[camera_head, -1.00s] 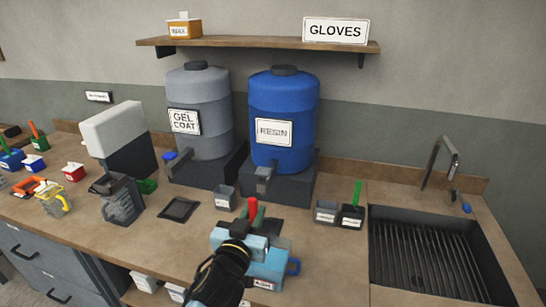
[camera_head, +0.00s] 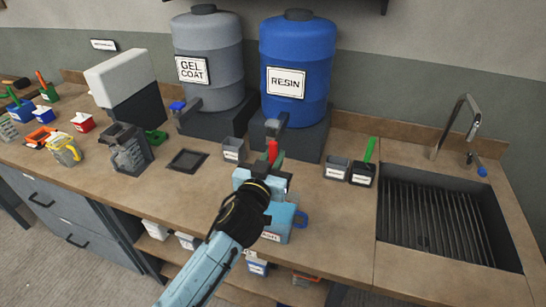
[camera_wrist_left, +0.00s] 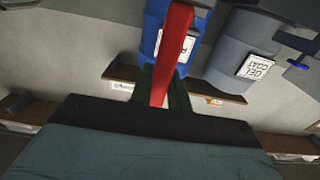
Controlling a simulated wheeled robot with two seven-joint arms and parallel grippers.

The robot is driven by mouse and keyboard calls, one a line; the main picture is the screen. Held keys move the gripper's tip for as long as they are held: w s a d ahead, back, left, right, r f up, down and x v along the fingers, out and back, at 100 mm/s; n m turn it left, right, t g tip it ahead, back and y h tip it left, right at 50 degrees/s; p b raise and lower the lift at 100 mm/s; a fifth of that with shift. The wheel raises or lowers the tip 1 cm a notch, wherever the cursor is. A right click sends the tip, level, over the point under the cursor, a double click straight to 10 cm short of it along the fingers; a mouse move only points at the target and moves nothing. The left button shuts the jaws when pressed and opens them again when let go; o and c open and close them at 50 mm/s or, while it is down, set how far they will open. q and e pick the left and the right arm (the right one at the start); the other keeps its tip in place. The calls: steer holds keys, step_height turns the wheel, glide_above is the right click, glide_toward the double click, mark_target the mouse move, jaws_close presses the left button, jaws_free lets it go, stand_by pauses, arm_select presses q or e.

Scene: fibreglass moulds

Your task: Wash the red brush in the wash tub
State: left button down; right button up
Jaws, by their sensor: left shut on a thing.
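The red brush (camera_head: 273,151) is in my left gripper (camera_head: 277,160); its red handle stands up between the fingers. In the left wrist view the red handle (camera_wrist_left: 174,50) passes between the dark fingers, and the brush's lower end is hidden. The light blue wash tub (camera_head: 284,215), with a blue side handle and a partly covered label, stands on the counter just beyond my left wrist. My left gripper is above or at the tub's far side; I cannot tell whether the bristles are inside. My right gripper is not in view.
Behind stand the blue resin drum (camera_head: 298,70) and the grey gel coat drum (camera_head: 207,60).

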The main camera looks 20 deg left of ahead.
arm_select(q)
steer(key=shift+f+b, duration=1.45)
steer(key=shift+f, duration=0.45)
steer(key=shift+f+b, duration=2.8)
steer(key=shift+f, duration=0.4)
